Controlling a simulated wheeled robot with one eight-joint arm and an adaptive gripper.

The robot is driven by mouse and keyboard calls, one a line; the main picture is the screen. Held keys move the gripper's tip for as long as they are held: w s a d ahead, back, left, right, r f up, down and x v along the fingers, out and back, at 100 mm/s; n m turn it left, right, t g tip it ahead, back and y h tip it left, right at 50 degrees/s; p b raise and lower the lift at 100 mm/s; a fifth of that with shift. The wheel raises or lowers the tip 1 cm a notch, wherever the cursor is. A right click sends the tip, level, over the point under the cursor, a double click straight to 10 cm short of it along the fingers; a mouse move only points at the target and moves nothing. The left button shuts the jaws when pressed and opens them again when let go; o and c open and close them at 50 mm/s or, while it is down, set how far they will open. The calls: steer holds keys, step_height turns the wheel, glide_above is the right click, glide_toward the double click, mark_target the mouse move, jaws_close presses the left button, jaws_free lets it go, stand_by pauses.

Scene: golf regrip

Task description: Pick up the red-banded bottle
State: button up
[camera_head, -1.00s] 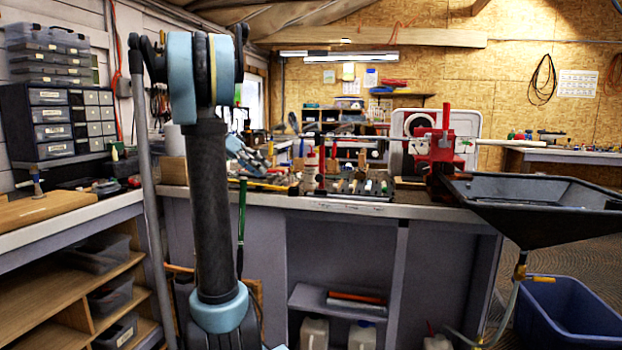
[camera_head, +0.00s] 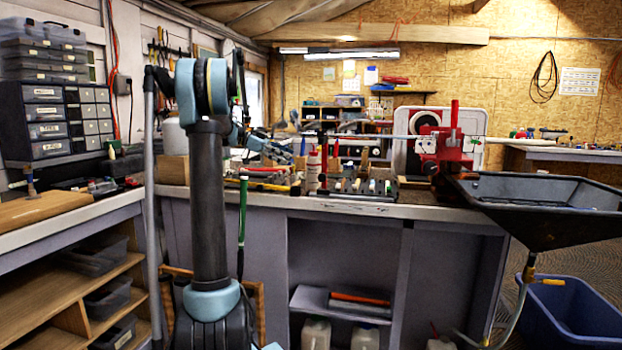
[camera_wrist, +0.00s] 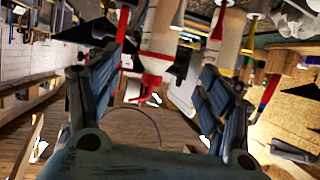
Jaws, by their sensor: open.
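The red-banded bottle (camera_head: 312,174) appears to be the pale bottle with red on it, standing among tools on the workbench in the head view. My gripper (camera_wrist: 166,62) is open, one dark finger on each side of the picture. The bottle's red end shows between the fingers; I cannot tell its distance from them. Nothing is held. In the head view my arm hides part of the bench.
A second pale bottle (camera_wrist: 228,38) is close to the right finger in the wrist view. A red clamp (camera_head: 440,148) and a dark tray (camera_head: 545,193) stand on the right of the workbench (camera_head: 420,212). Tools crowd the bench top around the bottle.

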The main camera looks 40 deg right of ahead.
mark_target(314, 166)
steer(key=shift+x, duration=5.9)
steer(key=shift+s+r, duration=0.1)
steer(key=shift+r, duration=0.1)
steer(key=c, duration=1.3)
